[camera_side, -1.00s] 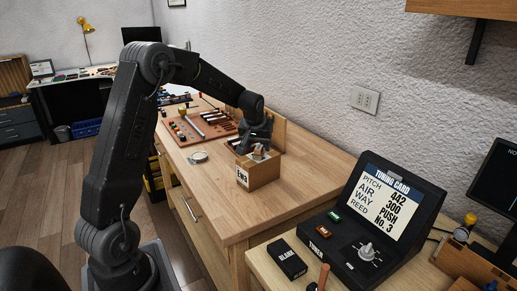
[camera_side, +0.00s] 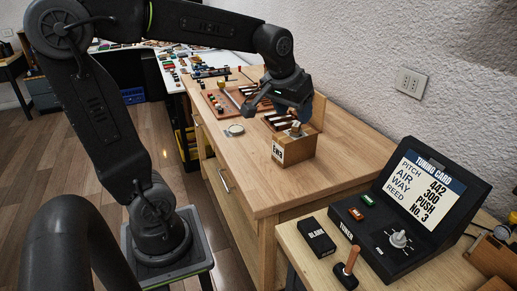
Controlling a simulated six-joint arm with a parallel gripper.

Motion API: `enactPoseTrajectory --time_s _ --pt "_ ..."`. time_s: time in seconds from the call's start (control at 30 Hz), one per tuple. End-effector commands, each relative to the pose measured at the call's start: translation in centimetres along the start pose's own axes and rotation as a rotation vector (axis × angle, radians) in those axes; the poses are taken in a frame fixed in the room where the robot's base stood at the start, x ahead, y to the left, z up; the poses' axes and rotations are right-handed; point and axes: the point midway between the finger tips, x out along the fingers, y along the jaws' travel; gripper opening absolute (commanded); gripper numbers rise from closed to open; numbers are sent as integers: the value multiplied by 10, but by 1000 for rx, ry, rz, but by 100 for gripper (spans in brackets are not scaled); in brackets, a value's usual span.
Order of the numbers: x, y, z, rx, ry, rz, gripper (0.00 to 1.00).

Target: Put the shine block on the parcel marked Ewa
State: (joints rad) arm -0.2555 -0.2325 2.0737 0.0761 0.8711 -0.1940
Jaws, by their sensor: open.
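The parcel marked Ewa is a wooden box (camera_side: 297,153) with a white label on its front, standing on the workbench. A small tan and grey piece (camera_side: 296,128) sits on its top; it is too small to tell surely whether this is the shine block. My gripper (camera_side: 281,112) is open, just above and behind the box top. No part of the piece is clearly between the jaws.
A brown tray (camera_side: 215,104) with small parts and tools lies on the bench behind, with a round pale disc (camera_side: 235,130) beside it. The bench in front of the box is clear. A black tuner (camera_side: 398,238), a black box (camera_side: 317,237) and a wooden-handled tool (camera_side: 349,263) stand at the lower right.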

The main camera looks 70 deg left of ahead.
Motion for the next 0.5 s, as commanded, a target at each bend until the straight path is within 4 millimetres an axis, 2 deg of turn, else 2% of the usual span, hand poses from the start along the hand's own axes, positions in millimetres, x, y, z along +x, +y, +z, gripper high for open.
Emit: enactPoseTrajectory --time_s 0.03,0.1,0.23,0.3,0.4,0.5 --pt "-15 12 26 61 15 31 57" --pt "-28 22 60 140 25 67 57" --pt "-40 32 113 263 40 125 57" --pt "-42 34 133 310 48 147 57" --pt "-44 35 152 353 53 169 57" --pt "-44 35 160 372 55 178 57"
